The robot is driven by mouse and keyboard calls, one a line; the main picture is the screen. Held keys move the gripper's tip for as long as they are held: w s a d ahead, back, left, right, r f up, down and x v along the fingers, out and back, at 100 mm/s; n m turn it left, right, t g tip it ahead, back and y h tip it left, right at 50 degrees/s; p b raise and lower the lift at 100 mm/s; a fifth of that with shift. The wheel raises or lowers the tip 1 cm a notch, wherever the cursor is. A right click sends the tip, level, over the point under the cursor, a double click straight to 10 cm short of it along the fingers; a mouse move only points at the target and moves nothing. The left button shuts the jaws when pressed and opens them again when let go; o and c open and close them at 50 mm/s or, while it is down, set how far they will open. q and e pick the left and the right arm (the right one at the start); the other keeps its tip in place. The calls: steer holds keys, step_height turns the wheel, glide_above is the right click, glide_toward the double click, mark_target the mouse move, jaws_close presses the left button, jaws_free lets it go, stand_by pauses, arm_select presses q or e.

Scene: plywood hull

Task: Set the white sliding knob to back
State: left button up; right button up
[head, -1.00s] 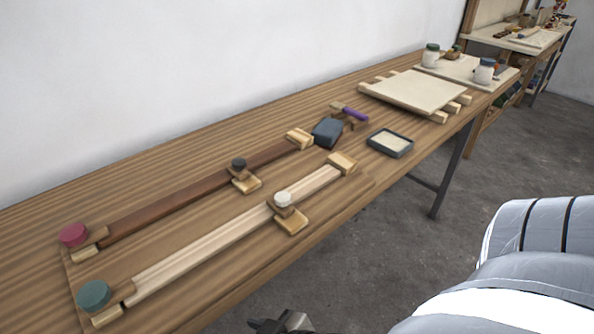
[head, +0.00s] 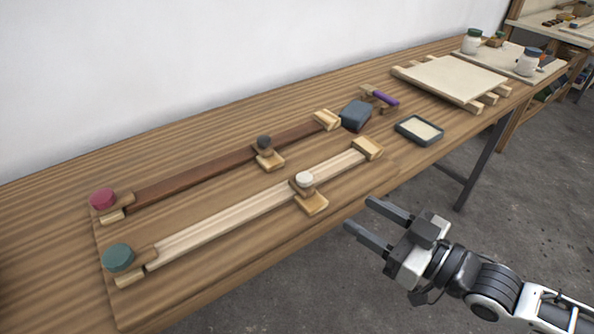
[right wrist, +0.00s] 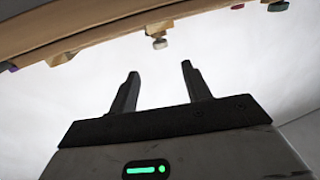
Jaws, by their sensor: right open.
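The white knob (head: 304,180) sits on a small wooden slider block on the pale wooden rail (head: 225,216), closer to the rail's right end than to its left end. My right gripper (head: 367,219) is open and empty, off the table's front edge, to the right of and nearer than the white knob. In the right wrist view the two fingers (right wrist: 158,85) are apart with nothing between them. My left gripper is not in view.
A dark knob (head: 264,143) sits on the parallel brown rail (head: 200,177) behind. A red disc (head: 103,199) and a green disc (head: 118,257) mark the left ends. A dark block (head: 356,115) and a shallow tray (head: 419,130) lie to the right.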

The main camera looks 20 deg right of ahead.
mark_target(308, 184)
steer(key=x, duration=1.5)
steer(key=shift+w+a+r, duration=0.1)
steer(key=shift+w+a, duration=0.1)
steer(key=shift+w, duration=0.15)
steer(key=shift+c, duration=0.2)
jaws_close()
steer(key=shift+s+a+p+v, duration=0.15)
steer(key=shift+p+v, duration=0.25)
steer(key=shift+v, duration=0.4)
steer(key=shift+s+a+p+v, duration=0.15)
steer(key=shift+p+v, duration=0.2)
steer(key=shift+v, duration=0.45)
steer(key=shift+w, duration=0.2)
steer(key=shift+o, duration=0.2)
jaws_free()
